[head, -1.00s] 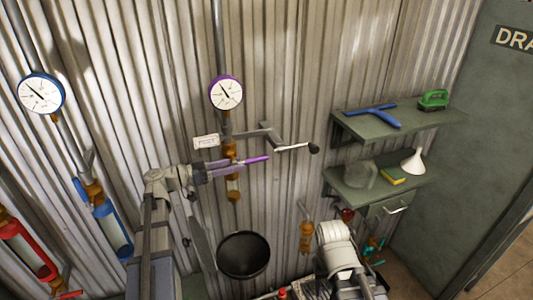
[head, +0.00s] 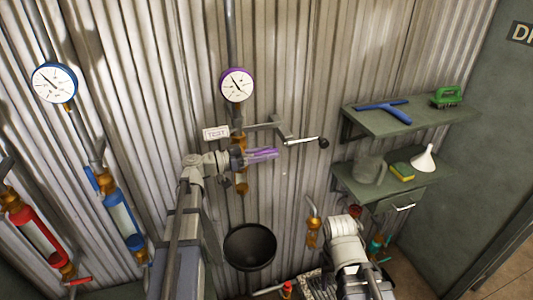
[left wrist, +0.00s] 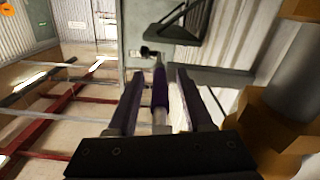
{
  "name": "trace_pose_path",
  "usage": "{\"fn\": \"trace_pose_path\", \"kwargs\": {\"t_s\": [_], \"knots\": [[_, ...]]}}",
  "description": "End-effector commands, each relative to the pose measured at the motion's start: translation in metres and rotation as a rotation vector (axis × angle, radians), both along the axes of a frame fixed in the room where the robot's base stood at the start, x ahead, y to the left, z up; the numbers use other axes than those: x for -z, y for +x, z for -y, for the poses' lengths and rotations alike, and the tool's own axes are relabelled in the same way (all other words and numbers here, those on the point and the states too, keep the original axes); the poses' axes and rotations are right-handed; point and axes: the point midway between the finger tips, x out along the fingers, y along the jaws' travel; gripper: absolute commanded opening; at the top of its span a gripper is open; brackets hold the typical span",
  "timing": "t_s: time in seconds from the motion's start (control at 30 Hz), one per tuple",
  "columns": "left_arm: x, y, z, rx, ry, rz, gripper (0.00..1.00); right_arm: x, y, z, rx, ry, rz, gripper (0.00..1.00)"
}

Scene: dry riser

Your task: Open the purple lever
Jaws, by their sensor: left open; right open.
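The purple lever (head: 264,153) is on the brown-orange valve of the middle pipe, below the purple-rimmed gauge (head: 236,85). It points to the right along the wall. My left gripper (head: 246,158) is at the lever, with its fingers partly overlapping it in the head view. In the left wrist view the purple lever (left wrist: 160,90) runs between the two open fingers of my left gripper (left wrist: 158,98), with a gap visible on each side. My right arm shows at the lower right of the head view, but its fingers are hidden.
A crank with a black knob (head: 323,143) sticks out right of the valve. A black bowl (head: 249,246) is below. Blue (head: 120,221) and red (head: 35,229) tubes stand left. Shelves (head: 410,118) with tools are right.

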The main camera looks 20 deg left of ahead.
Motion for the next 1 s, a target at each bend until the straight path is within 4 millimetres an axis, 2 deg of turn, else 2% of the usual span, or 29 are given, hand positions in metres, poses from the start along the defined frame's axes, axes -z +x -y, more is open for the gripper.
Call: {"fn": "trace_pose_path", "kwargs": {"t_s": [0.07,0.5,1.0], "knots": [[0.0,-0.0001,-0.0002,0.0,0.0,0.0,0.5,0.0,0.0,0.0,0.0,0.0,0.0,0.5],[0.0,-0.0003,-0.0004,0.0,0.0,0.0,0.0,0.0,0.0,0.0,0.0,0.0,0.0,0.5],[0.0,-0.0003,-0.0004,0.0,0.0,0.0,0.0,0.0,0.0,0.0,0.0,0.0,0.0,0.5]]}}
